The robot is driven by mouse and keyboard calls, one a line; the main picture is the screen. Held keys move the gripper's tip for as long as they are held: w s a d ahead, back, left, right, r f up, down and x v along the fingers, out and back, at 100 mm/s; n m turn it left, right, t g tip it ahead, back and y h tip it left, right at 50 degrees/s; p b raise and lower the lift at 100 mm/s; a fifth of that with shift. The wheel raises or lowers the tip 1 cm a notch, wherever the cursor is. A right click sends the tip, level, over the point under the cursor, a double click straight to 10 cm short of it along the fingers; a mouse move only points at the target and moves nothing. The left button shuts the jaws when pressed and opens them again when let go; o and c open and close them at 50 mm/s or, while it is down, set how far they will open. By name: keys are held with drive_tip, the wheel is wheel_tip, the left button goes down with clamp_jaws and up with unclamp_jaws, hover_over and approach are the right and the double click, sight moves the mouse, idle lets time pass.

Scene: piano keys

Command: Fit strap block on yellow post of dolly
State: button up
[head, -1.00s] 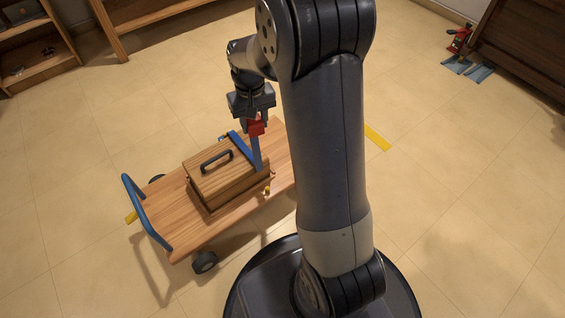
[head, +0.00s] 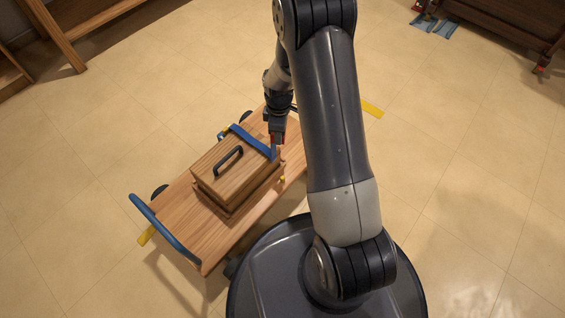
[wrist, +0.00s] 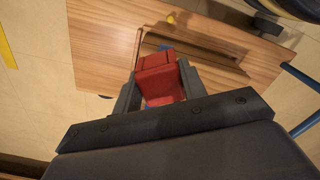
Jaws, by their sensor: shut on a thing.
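My gripper (head: 277,146) is shut on the red strap block (wrist: 160,80), just beyond the right end of the wooden box (head: 222,178). The blue strap (head: 250,139) runs across the box lid to the block. In the head view the block shows only as a small red patch (head: 277,138) between the fingers. A small yellow post (head: 283,179) stands on the dolly (head: 187,235) beside the box, nearer the camera than the gripper. A yellow knob (wrist: 171,19) shows near the top of the wrist view, apart from the block. The underside of the block is hidden.
The dolly has a blue push handle (head: 165,228) at its left end. Yellow floor strips (head: 372,108) lie nearby. A wooden shelf (head: 60,40) stands at the back left and dark furniture (head: 510,25) at the back right. The floor around is mostly clear.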

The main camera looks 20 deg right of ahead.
wheel_tip(320, 180, down, 12)
drive_tip(key=s+n, duration=0.3)
drive_tip(key=n, duration=0.7)
drive_tip(key=n+b, duration=0.2)
drive_tip(key=b, duration=0.2)
hover_over(283, 177)
drive_tip(key=shift+a+f, duration=0.1)
drive_tip(key=shift+f, duration=3.3)
drive_tip(key=shift+w+b, duration=0.1)
drive_tip(key=shift+b, duration=0.35)
drive_tip(key=shift+f, duration=0.2)
drive_tip(key=shift+f+b, duration=0.7)
drive_tip(key=shift+b, duration=0.1)
drive_tip(key=o, duration=1.1)
drive_tip(key=shift+c, duration=0.2)
drive_tip(key=shift+o, duration=0.5)
